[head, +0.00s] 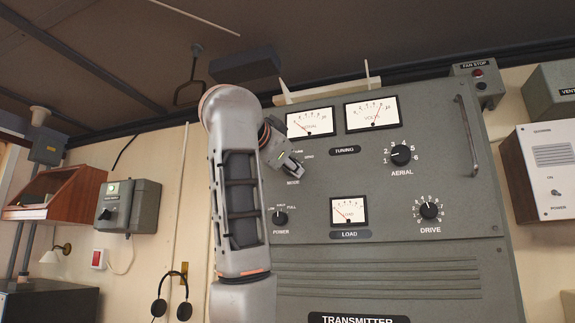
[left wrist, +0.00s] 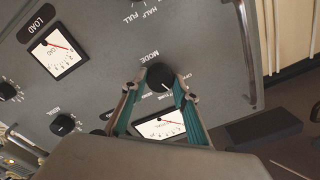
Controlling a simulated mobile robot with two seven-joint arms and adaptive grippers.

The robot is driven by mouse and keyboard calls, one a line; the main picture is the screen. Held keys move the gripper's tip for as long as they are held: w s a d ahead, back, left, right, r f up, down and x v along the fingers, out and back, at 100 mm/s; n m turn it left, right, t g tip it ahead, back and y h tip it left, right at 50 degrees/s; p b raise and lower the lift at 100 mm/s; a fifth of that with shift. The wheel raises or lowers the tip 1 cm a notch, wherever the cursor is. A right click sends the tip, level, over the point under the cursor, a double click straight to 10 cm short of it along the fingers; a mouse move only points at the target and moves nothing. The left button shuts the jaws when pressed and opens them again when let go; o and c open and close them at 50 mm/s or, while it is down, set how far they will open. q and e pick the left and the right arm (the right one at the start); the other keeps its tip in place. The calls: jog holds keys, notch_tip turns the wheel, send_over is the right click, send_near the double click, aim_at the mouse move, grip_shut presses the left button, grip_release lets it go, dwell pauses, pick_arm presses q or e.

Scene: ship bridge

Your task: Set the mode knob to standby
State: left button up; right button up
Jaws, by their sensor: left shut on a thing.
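The black mode knob (left wrist: 159,76) sits on the grey transmitter panel, next to its MODE label, which appears upside down in the left wrist view. My left gripper (left wrist: 157,88) is at the knob, with its fingers on either side, shut on it. The knob's white mark seems to point to the lower right in that view. The position words around it are small and partly hidden, so I cannot tell which one it meets. In the head view my left gripper (head: 288,163) covers the knob, just above the MODE label (head: 293,182). My right gripper is not in view.
The transmitter panel (head: 420,210) also carries a power knob (head: 280,217), an aerial knob (head: 401,155), a drive knob (head: 429,210) and several meters. A handle (head: 467,135) stands out at its right edge. Headphones (head: 170,297) hang on the wall to the left.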

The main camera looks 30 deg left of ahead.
pick_arm(q)
jog(key=o, duration=1.1)
jog(key=shift+s, duration=0.1)
jog(key=v, duration=1.2)
